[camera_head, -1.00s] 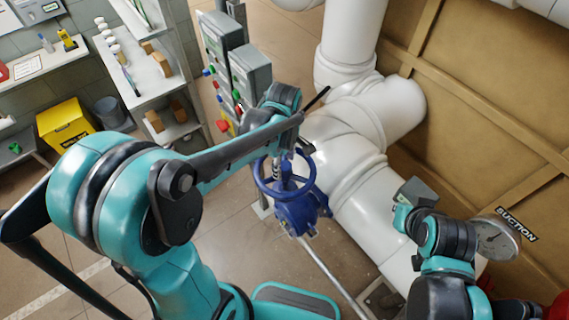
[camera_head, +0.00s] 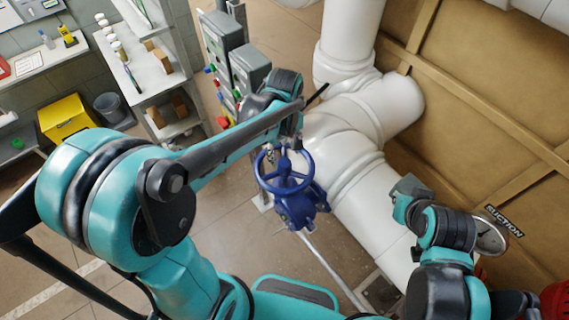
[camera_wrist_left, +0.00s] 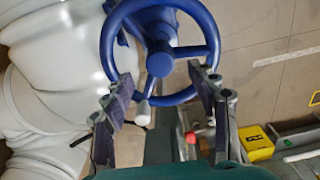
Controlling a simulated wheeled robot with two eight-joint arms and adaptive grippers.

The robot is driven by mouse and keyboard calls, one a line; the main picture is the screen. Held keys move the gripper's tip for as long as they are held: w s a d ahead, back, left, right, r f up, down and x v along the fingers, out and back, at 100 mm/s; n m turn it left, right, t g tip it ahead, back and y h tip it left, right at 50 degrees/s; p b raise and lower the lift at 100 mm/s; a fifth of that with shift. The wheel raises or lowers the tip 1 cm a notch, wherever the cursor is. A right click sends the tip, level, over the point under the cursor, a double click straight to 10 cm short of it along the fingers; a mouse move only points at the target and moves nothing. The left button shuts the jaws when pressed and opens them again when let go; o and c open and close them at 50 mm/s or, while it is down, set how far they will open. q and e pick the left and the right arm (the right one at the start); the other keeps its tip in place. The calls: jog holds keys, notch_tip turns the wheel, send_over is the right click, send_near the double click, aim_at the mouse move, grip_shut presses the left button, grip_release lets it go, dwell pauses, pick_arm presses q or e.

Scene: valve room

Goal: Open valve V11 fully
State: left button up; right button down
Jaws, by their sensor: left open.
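A blue valve (camera_head: 296,205) with a blue handwheel (camera_head: 285,166) stands beside the thick white pipe. No V11 label is readable on it. In the left wrist view the handwheel (camera_wrist_left: 160,62) fills the upper middle, with its hub and spokes facing the camera. My left gripper (camera_wrist_left: 164,92) is open and empty, with its fingers apart near the lower left and right of the rim. Contact cannot be told. In the head view my left wrist is above the wheel and partly hides the gripper. My right arm (camera_head: 440,228) is at lower right; its jaws cannot be made out.
White pipes (camera_head: 345,150) run just right of the valve. Grey control boxes (camera_head: 235,65) with coloured buttons stand behind my left wrist. A gauge (camera_head: 490,238) marked SUCTION is near my right arm. Shelves (camera_head: 150,85) and a yellow bin (camera_head: 66,118) are at left.

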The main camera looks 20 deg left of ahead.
aim_at(285, 162)
pick_arm(q)
jog(key=m, duration=0.6)
jog(key=shift+m, duration=0.4)
jog(key=m, duration=0.4)
jog(key=shift+m, duration=0.4)
jog(key=m, duration=0.6)
jog(key=shift+b, duration=0.4)
jog(key=m, duration=0.5)
jog(key=shift+f, duration=0.1)
notch_tip(285, 162, down, 6)
jog(key=b, duration=0.5)
jog(key=shift+s+f, duration=0.1)
jog(key=shift+f, duration=0.1)
